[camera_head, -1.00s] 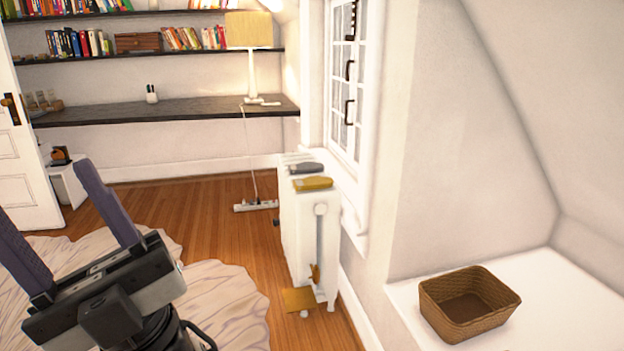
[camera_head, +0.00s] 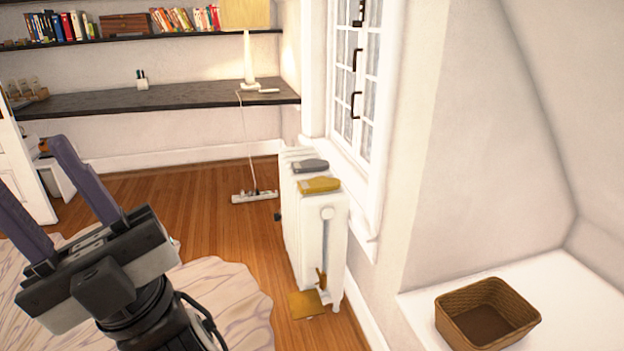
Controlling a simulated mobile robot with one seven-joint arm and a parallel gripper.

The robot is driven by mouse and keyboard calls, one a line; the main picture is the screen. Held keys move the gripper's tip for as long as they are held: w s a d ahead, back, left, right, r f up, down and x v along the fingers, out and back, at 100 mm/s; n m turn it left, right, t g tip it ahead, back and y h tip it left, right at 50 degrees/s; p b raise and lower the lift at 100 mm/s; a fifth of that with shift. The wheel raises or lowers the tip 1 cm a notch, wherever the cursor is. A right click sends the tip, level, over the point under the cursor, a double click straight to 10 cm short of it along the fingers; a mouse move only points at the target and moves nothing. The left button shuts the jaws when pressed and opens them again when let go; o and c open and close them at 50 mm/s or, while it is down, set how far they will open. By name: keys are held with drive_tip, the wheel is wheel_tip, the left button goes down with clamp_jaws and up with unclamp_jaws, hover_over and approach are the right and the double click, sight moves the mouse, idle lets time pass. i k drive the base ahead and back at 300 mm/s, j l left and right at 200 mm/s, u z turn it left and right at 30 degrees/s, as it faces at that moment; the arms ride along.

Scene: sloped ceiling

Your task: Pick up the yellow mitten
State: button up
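The yellow mitten (camera_head: 319,185) lies flat on top of the white radiator (camera_head: 318,228), under the window. A grey mitten-like item (camera_head: 310,166) lies just behind it on the same radiator. My gripper (camera_head: 38,172) is at the left of the view, its two purple fingers spread wide apart. It is open and empty, well to the left of the radiator and apart from the mitten.
A yellow-brown flat piece (camera_head: 306,304) is on the floor at the radiator's foot. A wicker basket (camera_head: 487,314) stands on a white ledge at right. A pale rug (camera_head: 225,300) covers floor at left. A power strip (camera_head: 254,197) and cord lie behind; wooden floor between is clear.

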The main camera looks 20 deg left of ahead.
sight(322, 183)
drive_tip(key=i+j, duration=0.75)
drive_tip(key=j, duration=0.15)
drive_tip(key=i+j, duration=1.1)
drive_tip(key=i+u, duration=0.05)
drive_tip(key=i, duration=0.05)
